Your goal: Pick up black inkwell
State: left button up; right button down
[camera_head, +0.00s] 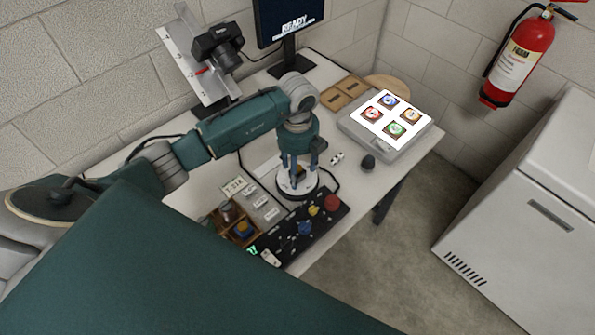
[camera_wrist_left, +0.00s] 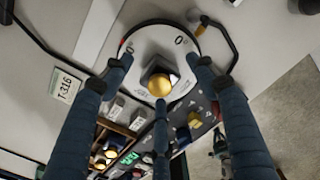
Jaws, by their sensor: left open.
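The black inkwell (camera_wrist_left: 161,72), a small dark block with a round brass-coloured top, stands on a round white plate (camera_wrist_left: 178,38) in the left wrist view. In the head view the inkwell is mostly hidden between my fingers above the same white plate (camera_head: 284,187). My left gripper (camera_head: 299,176) points down over the plate. In the left wrist view its fingers (camera_wrist_left: 161,76) are spread around the inkwell, with visible gaps at the sides. Contact with the near finger cannot be told. My right gripper is not in view.
A black panel (camera_head: 288,246) with coloured knobs and a wooden compartment box (camera_head: 213,219) lie in front of the plate. A dark egg-shaped object (camera_head: 368,162) and a lit panel (camera_head: 417,138) with four coloured pictures stand to the right. A monitor (camera_head: 289,20) stands behind.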

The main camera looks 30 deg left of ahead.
pick_arm(q)
grip_shut()
jog(key=shift+r, duration=0.15)
